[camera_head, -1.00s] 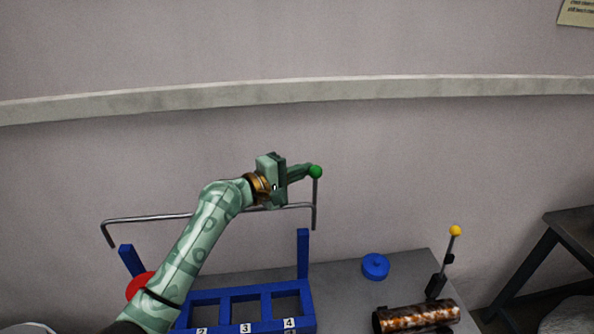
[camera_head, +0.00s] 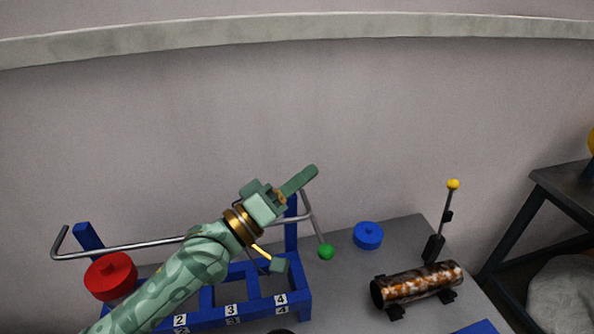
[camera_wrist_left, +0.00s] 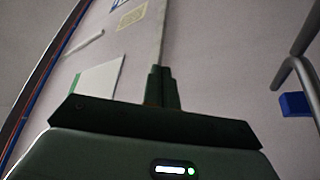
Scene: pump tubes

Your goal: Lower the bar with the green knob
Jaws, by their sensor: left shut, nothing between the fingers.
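The grey metal bar (camera_head: 130,248) runs across the blue rack (camera_head: 225,317) in the head view. Its green knob (camera_head: 326,252) is at the right end, on a short arm that slopes down, so the knob sits lower than the bar's right end. In the left wrist view the shut fingers (camera_wrist_left: 161,88) show, with the bar (camera_wrist_left: 294,68) at right.
A red disc (camera_head: 111,276) is by the rack's left side. A blue disc (camera_head: 368,235), a mottled cylinder (camera_head: 417,285) and a yellow-knobbed lever (camera_head: 448,210) stand on the grey table right of the rack. A dark stool (camera_head: 545,200) is beyond the table's right edge.

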